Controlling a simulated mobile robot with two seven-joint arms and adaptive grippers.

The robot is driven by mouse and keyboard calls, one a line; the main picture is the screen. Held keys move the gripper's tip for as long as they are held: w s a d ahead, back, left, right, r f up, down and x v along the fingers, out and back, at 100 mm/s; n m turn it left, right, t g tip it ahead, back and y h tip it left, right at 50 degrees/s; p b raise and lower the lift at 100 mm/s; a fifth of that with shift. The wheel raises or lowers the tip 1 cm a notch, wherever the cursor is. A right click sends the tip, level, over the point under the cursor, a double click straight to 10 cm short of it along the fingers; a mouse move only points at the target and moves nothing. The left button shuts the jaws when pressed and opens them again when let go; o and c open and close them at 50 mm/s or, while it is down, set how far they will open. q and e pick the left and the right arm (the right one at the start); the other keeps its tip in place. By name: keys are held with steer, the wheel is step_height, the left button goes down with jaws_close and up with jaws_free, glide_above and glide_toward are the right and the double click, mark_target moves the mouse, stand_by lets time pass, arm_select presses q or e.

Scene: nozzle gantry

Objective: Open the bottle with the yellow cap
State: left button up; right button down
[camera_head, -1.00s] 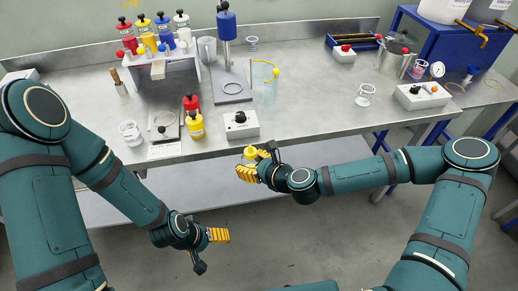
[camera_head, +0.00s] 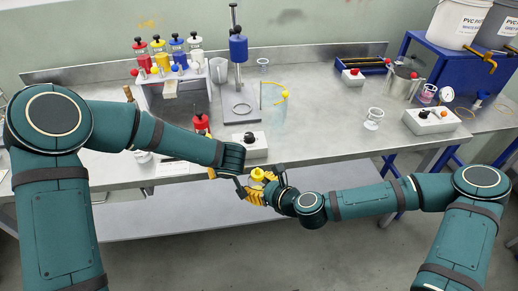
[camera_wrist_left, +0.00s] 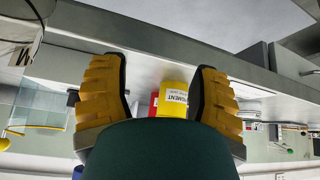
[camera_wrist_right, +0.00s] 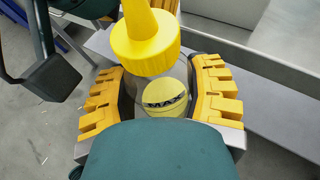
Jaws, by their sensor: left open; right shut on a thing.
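The bottle (camera_wrist_right: 165,100) with the yellow cap (camera_wrist_right: 148,45) is held upright in my right gripper (camera_wrist_right: 160,98), in front of the bench. Its cap has a tapering yellow spout, and it also shows in the head view (camera_head: 257,174). The right gripper (camera_head: 264,187) is shut around the body, below the cap. My left gripper (camera_wrist_left: 158,95) is open and empty, just left of the bottle in the head view and apart from it. A dark part of the left hand (camera_wrist_right: 52,85) shows beside the cap in the right wrist view.
A rack with several capped bottles (camera_head: 160,57) is behind. The floor in front is clear.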

mark_target(260, 172)
arm_select(q)
steer(key=s+d+r+g, duration=0.2)
steer(key=d+r, duration=0.1)
steer(key=r, duration=0.1)
steer(key=s+d+r+m+g+h, duration=0.1)
steer(key=s+d+r+g, duration=0.1)
steer(key=r, duration=0.3)
steer(key=s+d+r+m+g, duration=0.1)
steer(key=s+d+r+g, duration=0.1)
steer(key=d+r, duration=0.2)
steer(key=shift+s+d+r+g+h, duration=0.1)
steer(key=shift+d+r+g+h, duration=0.1)
steer(key=shift+r+g+h, duration=0.1)
steer(key=shift+f, duration=3.9)
jaws_close()
steer(key=shift+d, duration=0.1)
